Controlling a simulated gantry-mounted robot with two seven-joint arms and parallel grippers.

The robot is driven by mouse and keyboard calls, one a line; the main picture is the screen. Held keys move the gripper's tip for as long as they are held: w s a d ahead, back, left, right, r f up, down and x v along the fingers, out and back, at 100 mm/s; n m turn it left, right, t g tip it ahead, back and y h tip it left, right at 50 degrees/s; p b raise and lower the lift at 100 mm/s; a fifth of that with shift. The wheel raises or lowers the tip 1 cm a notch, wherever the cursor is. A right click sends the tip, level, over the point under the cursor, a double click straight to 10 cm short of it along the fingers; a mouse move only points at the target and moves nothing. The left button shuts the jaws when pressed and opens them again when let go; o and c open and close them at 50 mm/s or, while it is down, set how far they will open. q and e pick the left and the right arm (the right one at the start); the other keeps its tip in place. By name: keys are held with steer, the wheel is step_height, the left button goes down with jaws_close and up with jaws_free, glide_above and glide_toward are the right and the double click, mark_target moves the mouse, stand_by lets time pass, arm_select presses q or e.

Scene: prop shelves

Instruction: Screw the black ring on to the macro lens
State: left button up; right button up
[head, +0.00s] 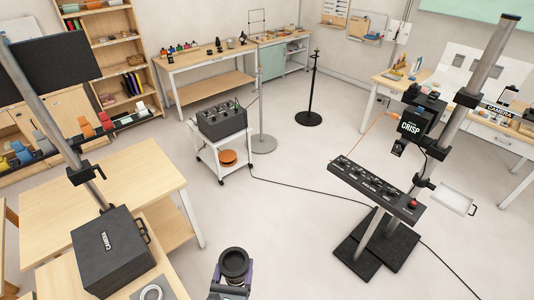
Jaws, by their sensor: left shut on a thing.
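A dark round barrel with a broad black rim and a hollow top, which looks like the macro lens (234,265), stands roughly upright at the bottom centre. My left gripper (231,288) is shut on it from below, and the picture's lower edge cuts the gripper off. I cannot tell whether the black rim is the lens's own or a separate black ring. No separate black ring can be made out elsewhere. My right gripper is not in view.
A stand with a black control panel (375,189) is at right. Open floor (280,215) lies between.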

arm_select(q)
steer(key=shift+n+y, duration=0.5)
steer(key=shift+y, duration=0.2)
steer(key=r, duration=0.2)
steer(key=s+d+r, duration=0.1)
steer(key=r, duration=0.2)
steer(key=s+d+r, duration=0.1)
steer(key=r, duration=0.1)
steer(key=shift+s+r, duration=0.15)
steer(key=shift+r, duration=0.15)
steer(key=shift+s+r, duration=0.2)
steer(key=shift+r, duration=0.2)
steer(key=shift+r, duration=0.1)
steer(key=shift+s+d+r+m+g+h, duration=0.15)
steer(key=shift+d+r+m+h, duration=0.1)
steer(key=shift+r+m+h, duration=0.45)
steer(key=shift+s+d+r+m+g+h, duration=0.1)
steer(key=shift+s+d+r+m+h, duration=0.25)
steer(key=shift+r+h, duration=0.6)
steer(key=shift+d+r+m+g+h, duration=0.15)
steer(key=shift+d+r+m+h, duration=0.05)
steer(key=shift+r+m+h, duration=0.55)
